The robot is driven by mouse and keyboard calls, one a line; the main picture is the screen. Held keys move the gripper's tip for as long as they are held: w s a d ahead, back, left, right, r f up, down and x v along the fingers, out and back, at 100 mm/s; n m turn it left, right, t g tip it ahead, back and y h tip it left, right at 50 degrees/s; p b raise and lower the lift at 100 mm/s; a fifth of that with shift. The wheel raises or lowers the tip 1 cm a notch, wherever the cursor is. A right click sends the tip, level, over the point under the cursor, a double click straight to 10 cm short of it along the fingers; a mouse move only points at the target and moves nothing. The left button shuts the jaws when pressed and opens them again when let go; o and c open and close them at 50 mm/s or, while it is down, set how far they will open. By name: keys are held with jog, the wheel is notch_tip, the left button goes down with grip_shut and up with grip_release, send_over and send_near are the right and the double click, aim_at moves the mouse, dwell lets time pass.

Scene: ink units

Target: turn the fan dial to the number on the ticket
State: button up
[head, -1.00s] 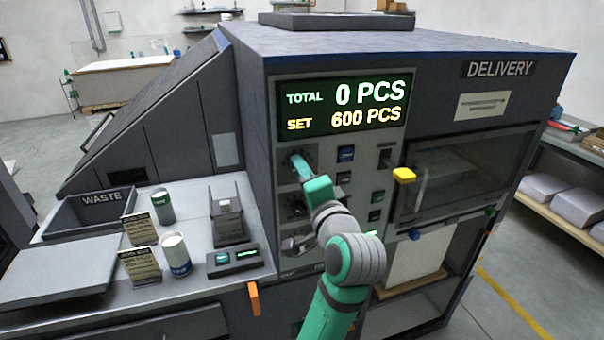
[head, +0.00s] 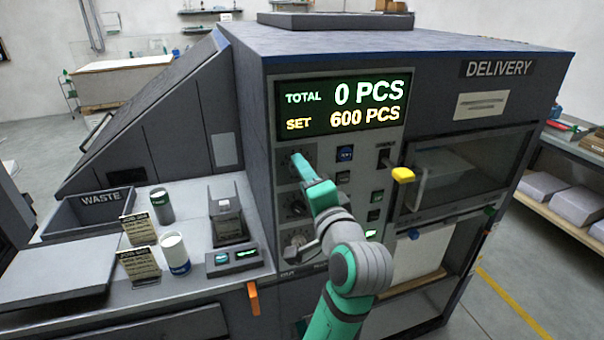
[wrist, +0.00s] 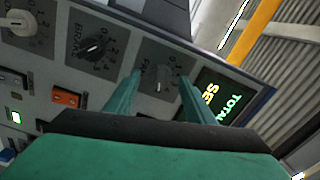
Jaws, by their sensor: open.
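My gripper (wrist: 160,82) is open, its two green fingers on either side of a dial (wrist: 157,76) with a light grey knob. This is the dial nearest the display; its label is mostly hidden by a finger, and I cannot tell if the fingers touch it. In the head view my gripper (head: 299,160) reaches the top of a column of dials and hides most of that one. A black dial (wrist: 93,47) marked BRAKE sits beside it. Two job tickets (head: 137,230) (head: 141,265) stand on the left bench; their text is too small to read.
The display (head: 342,106) reads 0 PCS total, 600 PCS set. A lower dial (head: 297,243), buttons and a yellow-ended handle (head: 403,174) are close to my arm. Cans, a small device (head: 234,258) and a waste bin (head: 95,210) occupy the bench.

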jog(key=v, duration=0.9)
jog(key=s+d+f+n+g+h, duration=0.1)
jog(key=s+f+n+h, duration=0.2)
jog(key=f, duration=1.2)
jog(key=s+d+f+h, duration=0.15)
jog(key=s+f, duration=0.35)
jog(key=f, duration=0.9)
jog(key=s+a+f+n+h, duration=0.1)
jog(key=s+f+n, duration=0.1)
jog(key=s+f, duration=0.45)
jog(key=s+a+f+n+h, duration=0.1)
jog(key=s+f+n, duration=0.2)
jog(key=s, duration=0.6)
jog(key=s+a+n, duration=0.3)
jog(key=s+a, duration=0.1)
jog(key=s, duration=1)
jog(key=shift+f+n+g+y, duration=0.2)
jog(key=shift+n+g+y, duration=0.1)
jog(key=shift+g+y, duration=0.15)
